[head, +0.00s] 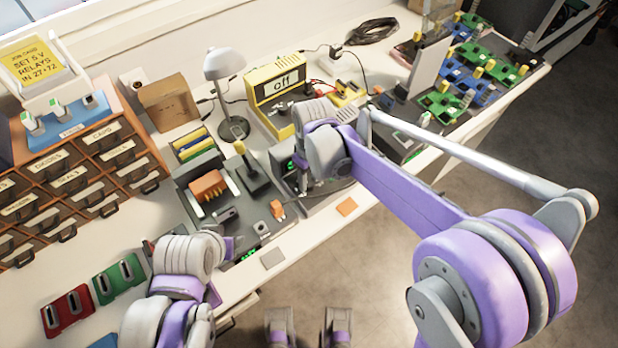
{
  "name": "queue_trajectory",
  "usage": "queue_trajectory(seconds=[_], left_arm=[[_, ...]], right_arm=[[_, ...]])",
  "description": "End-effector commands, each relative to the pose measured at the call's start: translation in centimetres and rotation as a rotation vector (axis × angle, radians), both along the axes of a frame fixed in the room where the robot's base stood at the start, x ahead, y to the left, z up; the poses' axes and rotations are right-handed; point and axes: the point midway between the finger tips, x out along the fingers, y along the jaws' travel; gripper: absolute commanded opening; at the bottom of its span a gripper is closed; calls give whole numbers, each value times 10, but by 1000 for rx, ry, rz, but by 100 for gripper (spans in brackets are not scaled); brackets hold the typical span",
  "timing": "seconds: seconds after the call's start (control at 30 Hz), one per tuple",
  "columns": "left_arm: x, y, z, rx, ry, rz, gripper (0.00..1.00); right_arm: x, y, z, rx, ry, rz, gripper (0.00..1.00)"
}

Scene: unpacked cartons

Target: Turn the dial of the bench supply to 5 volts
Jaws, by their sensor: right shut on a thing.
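The bench supply (274,77) is a yellow box at the back of the bench, and its display reads "off". A dark round knob (283,106) shows low on its front; its marks are too small to read. My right gripper (301,164) is in front of the supply, pointing down beside a grey unit with small green lights. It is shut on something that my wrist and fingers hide. My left gripper (222,262) is low over the front left of the bench, mostly hidden by its own wrist; its fingers cannot be made out.
A grey lamp (222,64) and a cardboard box (168,101) stand left of the supply. A dark fixture holds an orange block (208,186). Labelled drawers (80,180) fill the left. Circuit boards (485,62) crowd the right.

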Motion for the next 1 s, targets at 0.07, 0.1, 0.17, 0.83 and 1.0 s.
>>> queue_trajectory(seconds=[0.07,0.1,0.17,0.83,1.0], left_arm=[[0,0,-1,0,1,0,50],[0,0,-2,0,1,0,50],[0,0,-2,0,1,0,50],[-1,0,-6,0,2,0,50],[-1,0,-6,0,2,0,50]], right_arm=[[0,0,0,1,1,-73,0],[0,0,0,1,0,-111,0],[0,0,0,1,0,-168,0],[-1,0,0,0,-1,-665,0],[-1,0,0,0,0,-715,0]])
